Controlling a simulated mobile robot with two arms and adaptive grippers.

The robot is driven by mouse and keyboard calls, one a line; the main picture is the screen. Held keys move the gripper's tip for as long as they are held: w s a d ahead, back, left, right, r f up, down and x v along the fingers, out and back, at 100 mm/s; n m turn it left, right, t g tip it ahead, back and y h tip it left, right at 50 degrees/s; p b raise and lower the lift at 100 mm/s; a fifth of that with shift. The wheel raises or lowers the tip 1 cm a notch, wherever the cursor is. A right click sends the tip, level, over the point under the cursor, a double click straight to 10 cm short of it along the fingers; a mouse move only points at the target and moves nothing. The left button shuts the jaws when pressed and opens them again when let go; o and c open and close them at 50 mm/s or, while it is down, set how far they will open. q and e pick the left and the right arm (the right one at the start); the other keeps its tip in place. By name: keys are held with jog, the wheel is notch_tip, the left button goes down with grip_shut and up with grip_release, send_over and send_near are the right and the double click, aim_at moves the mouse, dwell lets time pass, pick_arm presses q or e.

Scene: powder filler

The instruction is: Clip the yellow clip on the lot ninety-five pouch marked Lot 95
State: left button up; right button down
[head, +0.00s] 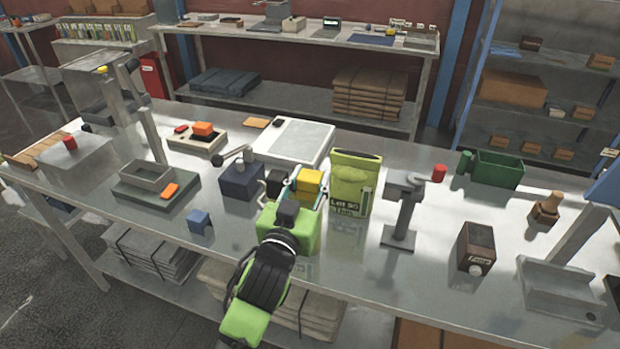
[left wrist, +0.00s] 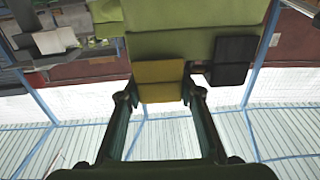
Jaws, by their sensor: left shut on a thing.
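The green lot ninety-five pouch (head: 351,180) stands upright on the bench, with "Lot 95" on its lower front. My left gripper (head: 307,190) is shut on the yellow clip (head: 311,181), just left of the pouch in the head view. In the left wrist view the clip (left wrist: 160,80) sits between the fingertips (left wrist: 158,95). A large green surface, apparently the pouch (left wrist: 190,42), lies behind or against it; I cannot tell whether they touch. A black block (left wrist: 232,62) shows beside the clip. My right gripper is not in view.
A blue clip-like piece (head: 200,222) lies at the front left. A grey post stand (head: 402,215) is right of the pouch, then a dark box (head: 476,247) and a green bin (head: 499,169). A white-topped device (head: 291,141) stands behind.

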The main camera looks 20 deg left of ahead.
pick_arm(q)
jog(key=shift+f+b, duration=0.65)
jog(key=shift+f, duration=0.3)
dwell(0.7)
jog(key=o, duration=1)
